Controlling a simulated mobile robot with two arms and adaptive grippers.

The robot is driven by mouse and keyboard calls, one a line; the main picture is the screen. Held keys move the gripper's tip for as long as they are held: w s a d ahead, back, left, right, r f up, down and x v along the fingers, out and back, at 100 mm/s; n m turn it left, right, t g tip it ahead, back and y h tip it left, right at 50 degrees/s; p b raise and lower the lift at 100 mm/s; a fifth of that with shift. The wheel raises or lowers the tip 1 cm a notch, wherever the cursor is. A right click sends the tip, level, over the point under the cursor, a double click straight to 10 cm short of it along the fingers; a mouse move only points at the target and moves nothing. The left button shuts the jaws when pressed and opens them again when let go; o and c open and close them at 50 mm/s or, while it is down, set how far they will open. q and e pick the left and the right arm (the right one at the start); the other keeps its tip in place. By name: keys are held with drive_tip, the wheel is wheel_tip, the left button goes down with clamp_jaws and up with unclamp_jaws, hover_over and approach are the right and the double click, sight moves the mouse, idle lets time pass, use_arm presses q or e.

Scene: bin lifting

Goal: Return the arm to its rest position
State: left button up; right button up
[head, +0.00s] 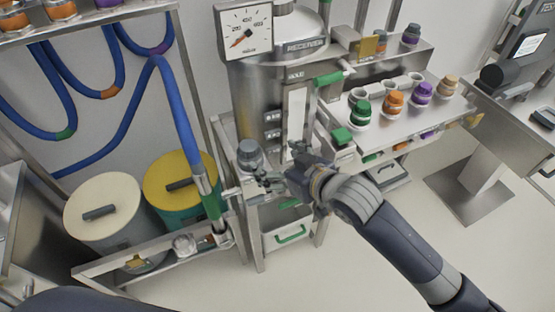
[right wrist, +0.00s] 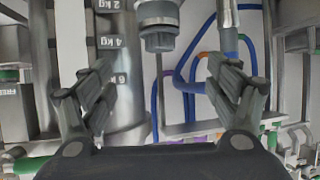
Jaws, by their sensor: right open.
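My right arm comes in from the lower right in the head view and reaches to the middle. Its gripper (head: 278,170) is open and empty in front of the steel receiver vessel (head: 262,90). In the right wrist view the two fingers of the gripper (right wrist: 165,92) stand wide apart with nothing between them. A grey cap or knob (right wrist: 158,32) shows beyond the fingertips near the top; a similar grey knob (head: 250,154) shows just left of the gripper in the head view. My left gripper is not in view.
A shelf (head: 455,108) with several coloured jars stands right of the vessel. Two lidded bins, cream (head: 103,208) and yellow (head: 180,185), stand at left beside a blue hose (head: 175,110). A bin with a green handle (head: 290,234) sits below the gripper. Open floor lies at lower right.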

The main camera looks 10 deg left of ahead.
drive_tip(key=shift+f, duration=0.1)
idle(0.3)
